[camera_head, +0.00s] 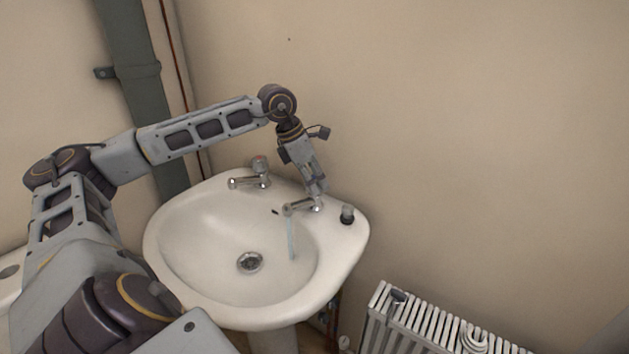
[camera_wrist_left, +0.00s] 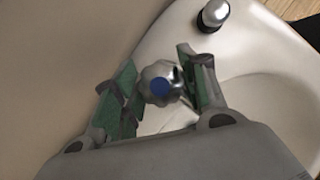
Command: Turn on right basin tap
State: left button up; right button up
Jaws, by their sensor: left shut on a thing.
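The right basin tap (camera_head: 298,207) stands at the back right of the white basin (camera_head: 160,232). A thin bluish stream of water (camera_head: 291,240) falls from its spout into the bowl. My left gripper (camera_head: 316,192) reaches down from above onto the tap's handle and hides most of it. In the left wrist view the tap handle (camera_wrist_left: 160,84), silver with a blue cap, sits between the green-padded fingers of the left gripper (camera_wrist_left: 163,88), which is shut on it. The left basin tap (camera_head: 249,176) has a reddish cap and no water shows at it. My right gripper is not in view.
A small dark and grey object (camera_head: 347,214) stands on the basin's right rim; it also shows in the left wrist view (camera_wrist_left: 212,15). A drain (camera_head: 249,262) lies in the bowl. A white radiator (camera_head: 440,325) is at the lower right. Walls are close behind the basin.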

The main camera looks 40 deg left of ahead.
pick_arm(q)
jog(key=shift+n+y, duration=0.3)
jog(key=shift+n, duration=0.7)
jog(key=shift+n+p, duration=0.3)
jog(key=shift+n, duration=0.3)
jog(key=shift+r+n+t+y+p, duration=0.1)
jog(key=shift+n+t+y+p, duration=0.2)
jog(key=shift+n+y+p, duration=0.65)
jog(key=n+p, duration=0.1)
jog(key=n, duration=0.2)
jog(key=shift+n+y, duration=0.25)
jog(key=shift+y, duration=0.1)
jog(key=shift+n+y+p, duration=0.3)
jog(key=shift+n+p, duration=0.15)
jog(key=shift+n, duration=0.65)
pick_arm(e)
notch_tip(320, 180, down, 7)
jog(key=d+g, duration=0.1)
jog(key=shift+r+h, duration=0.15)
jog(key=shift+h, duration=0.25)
pick_arm(q)
jog(key=shift+a, duration=0.1)
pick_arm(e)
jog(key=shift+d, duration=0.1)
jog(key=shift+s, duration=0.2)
pick_arm(q)
jog(key=o, duration=1)
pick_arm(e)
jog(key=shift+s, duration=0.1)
